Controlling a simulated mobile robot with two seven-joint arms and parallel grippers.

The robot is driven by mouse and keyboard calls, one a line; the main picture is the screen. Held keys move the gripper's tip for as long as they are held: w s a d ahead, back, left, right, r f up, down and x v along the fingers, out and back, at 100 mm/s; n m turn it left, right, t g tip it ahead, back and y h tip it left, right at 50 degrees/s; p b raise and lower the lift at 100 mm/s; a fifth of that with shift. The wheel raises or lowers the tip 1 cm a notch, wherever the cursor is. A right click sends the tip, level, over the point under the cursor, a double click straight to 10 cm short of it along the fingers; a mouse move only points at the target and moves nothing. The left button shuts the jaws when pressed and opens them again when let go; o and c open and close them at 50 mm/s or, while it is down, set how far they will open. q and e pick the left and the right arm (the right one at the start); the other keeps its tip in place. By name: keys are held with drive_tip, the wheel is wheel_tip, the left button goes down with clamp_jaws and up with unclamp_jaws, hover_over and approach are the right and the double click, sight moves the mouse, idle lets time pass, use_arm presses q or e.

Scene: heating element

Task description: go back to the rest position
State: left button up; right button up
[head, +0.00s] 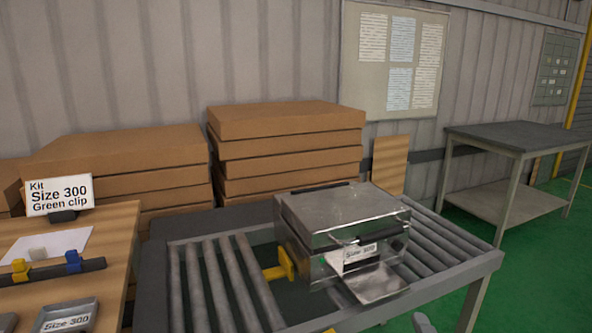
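Neither of my grippers can be made out in the head view. A small pale grey rounded piece shows at the bottom edge, right of centre; I cannot tell if it is part of my arm. A metal box-shaped heating element (343,215) with a "Size 300" label (360,253) sits on the roller conveyor (213,290). A flat metal plate (378,284) juts from its front. A yellow clip-like part (286,263) stands at its left side.
A wooden table (112,243) at left holds a "Kit Size 300 Green clip" sign (60,194), a rail with yellow and blue clips (73,261) and a tray (68,318). Stacked cardboard boxes (288,145) stand behind the conveyor. A grey workbench (515,137) is at right, with green floor between.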

use_arm(q)
wheel_tip(320, 180, up, 7)
drive_tip(key=a+p, duration=0.1)
drive_tip(key=p, duration=0.5)
drive_tip(key=shift+w+f+p, duration=0.15)
drive_tip(key=shift+w+p, duration=0.2)
use_arm(e)
drive_tip(key=s+f+m+g+y, duration=0.1)
drive_tip(key=s+f+m+g, duration=0.7)
drive_tip(key=s+f+m, duration=0.4)
drive_tip(key=s+d+f, duration=0.1)
drive_tip(key=s+f, duration=0.1)
drive_tip(key=s, duration=0.2)
drive_tip(key=shift+s+f+y, duration=0.2)
drive_tip(key=shift+f+y, duration=0.15)
drive_tip(key=shift+y, duration=0.05)
drive_tip(key=shift+c, duration=0.9)
use_arm(q)
drive_tip(key=shift+s+y, duration=0.15)
drive_tip(key=shift+y, duration=0.15)
use_arm(e)
drive_tip(key=shift+w+a, duration=0.1)
drive_tip(key=shift+a, duration=0.05)
